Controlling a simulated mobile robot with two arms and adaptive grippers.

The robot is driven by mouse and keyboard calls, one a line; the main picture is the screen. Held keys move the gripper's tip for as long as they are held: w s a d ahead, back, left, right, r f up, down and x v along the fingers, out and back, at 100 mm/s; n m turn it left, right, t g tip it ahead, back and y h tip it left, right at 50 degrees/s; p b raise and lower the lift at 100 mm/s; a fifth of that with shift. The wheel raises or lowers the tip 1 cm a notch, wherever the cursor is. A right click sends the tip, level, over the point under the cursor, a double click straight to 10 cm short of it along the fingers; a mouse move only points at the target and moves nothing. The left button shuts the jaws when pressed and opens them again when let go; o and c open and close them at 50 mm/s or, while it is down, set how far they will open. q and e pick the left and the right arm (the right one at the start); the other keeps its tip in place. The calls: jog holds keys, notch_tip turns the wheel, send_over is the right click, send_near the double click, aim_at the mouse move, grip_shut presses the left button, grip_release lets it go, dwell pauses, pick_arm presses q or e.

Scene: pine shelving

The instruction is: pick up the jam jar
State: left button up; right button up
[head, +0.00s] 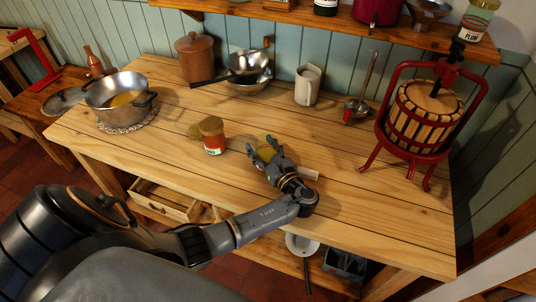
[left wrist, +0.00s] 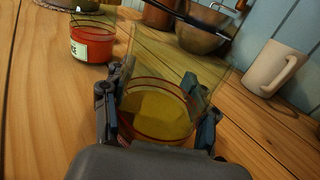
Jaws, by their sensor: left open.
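A yellow-tinted glass jar (left wrist: 155,108) stands between the two fingers of my left gripper (left wrist: 160,115) in the left wrist view. The fingers are open, one on each side of it; I cannot tell whether they touch it. In the head view my left gripper (head: 264,147) is over the table's middle and largely hides this jar (head: 266,155). A second jar (head: 213,140), red with a white label, stands to the left; it also shows in the left wrist view (left wrist: 92,42). My right gripper is not in view.
A pot (head: 120,97) stands left, a red-framed press (head: 425,112) right. A small pale block (head: 309,173) lies right of the gripper. The front left tabletop is clear.

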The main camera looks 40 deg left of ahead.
pick_arm(q)
grip_shut()
dwell(0.4)
jog(key=shift+r, duration=0.2)
dwell(0.3)
